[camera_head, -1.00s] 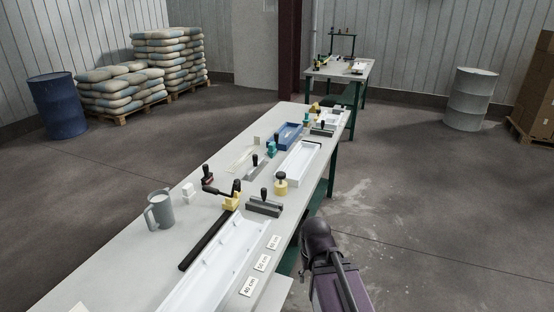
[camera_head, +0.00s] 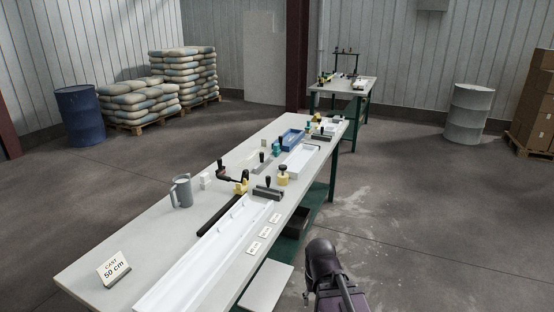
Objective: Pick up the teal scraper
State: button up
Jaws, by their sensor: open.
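A small teal object (camera_head: 276,147) stands on the long table, left of the blue tray (camera_head: 292,139). It is too small to tell whether it is the teal scraper. Another small teal spot (camera_head: 308,127) shows just beyond the tray, also too small to make out. Part of my arm shows at the lower right, beside the table, well short of both teal things. My gripper's fingers are not visible.
The long table (camera_head: 120,258) carries a grey mug (camera_head: 181,191), a long white mould (camera_head: 205,258), black-handled tools, a yellow-based knob (camera_head: 283,176) and a sign (camera_head: 114,269). A low grey surface (camera_head: 265,287) juts out at its right.

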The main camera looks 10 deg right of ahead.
aim_at(276, 150)
jog(key=u, duration=0.05)
jog(key=k, duration=0.15)
jog(key=z, duration=0.65)
jog(key=i, duration=1.25)
jog(key=z, duration=0.35)
jog(key=i, duration=1.55)
jog(key=u, duration=0.9)
jog(key=i, duration=0.6)
jog(key=u, duration=0.3)
